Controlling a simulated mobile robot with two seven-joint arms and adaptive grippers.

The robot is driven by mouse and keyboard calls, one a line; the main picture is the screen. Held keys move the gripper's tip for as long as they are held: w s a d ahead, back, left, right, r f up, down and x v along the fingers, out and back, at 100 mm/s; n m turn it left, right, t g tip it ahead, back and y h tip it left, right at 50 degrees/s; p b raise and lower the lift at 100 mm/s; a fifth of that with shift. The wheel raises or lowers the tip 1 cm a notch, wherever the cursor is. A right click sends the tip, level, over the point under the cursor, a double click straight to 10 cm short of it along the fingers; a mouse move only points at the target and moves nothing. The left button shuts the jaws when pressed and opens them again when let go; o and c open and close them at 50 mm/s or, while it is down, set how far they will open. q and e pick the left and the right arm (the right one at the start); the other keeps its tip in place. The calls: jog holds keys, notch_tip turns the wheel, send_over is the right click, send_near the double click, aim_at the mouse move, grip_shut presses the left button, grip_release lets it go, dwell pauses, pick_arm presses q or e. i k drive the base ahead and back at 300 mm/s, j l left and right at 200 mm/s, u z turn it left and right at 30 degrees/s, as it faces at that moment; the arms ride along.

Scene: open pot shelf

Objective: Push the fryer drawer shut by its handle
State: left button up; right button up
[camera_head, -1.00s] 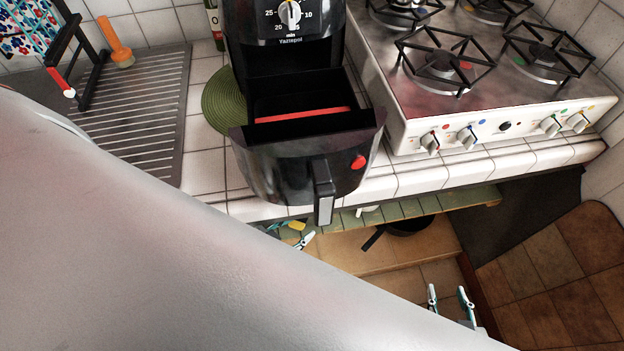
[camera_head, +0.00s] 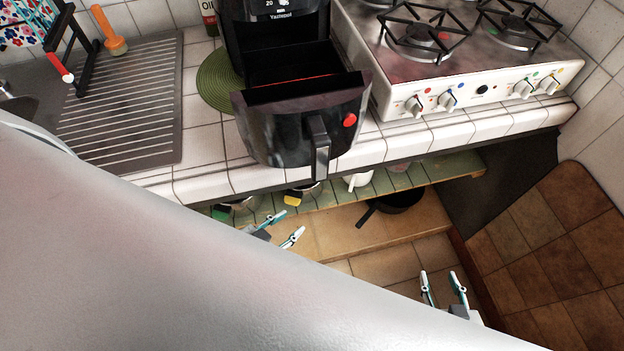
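The black air fryer (camera_head: 275,45) stands on the white tiled counter. Its drawer (camera_head: 300,130) is pulled out toward me, with a red button on its front. The drawer's handle (camera_head: 319,148) sticks out from the middle of the front and hangs past the counter edge. My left gripper (camera_head: 290,225) is below and left of the handle, apart from it, its two fingers spread and nothing between them. My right gripper (camera_head: 441,276) is lower and further right, over the floor, also open and empty. My grey arm hides the lower left.
A white stove (camera_head: 450,60) with knobs stands right of the fryer. A green round mat (camera_head: 218,85) and a ridged drainer (camera_head: 120,120) lie to the left. Under the counter, a green shelf (camera_head: 420,178) holds cups, and a dark pan (camera_head: 395,203) sits below.

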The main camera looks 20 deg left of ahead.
aim_at(294, 124)
jog(key=k+l, duration=0.2)
jog(key=l, duration=0.2)
jog(key=k+l+u, duration=0.1)
jog(key=l, duration=0.3)
jog(key=k+l, duration=0.2)
jog(key=l, duration=0.2)
jog(key=i+u, duration=0.05)
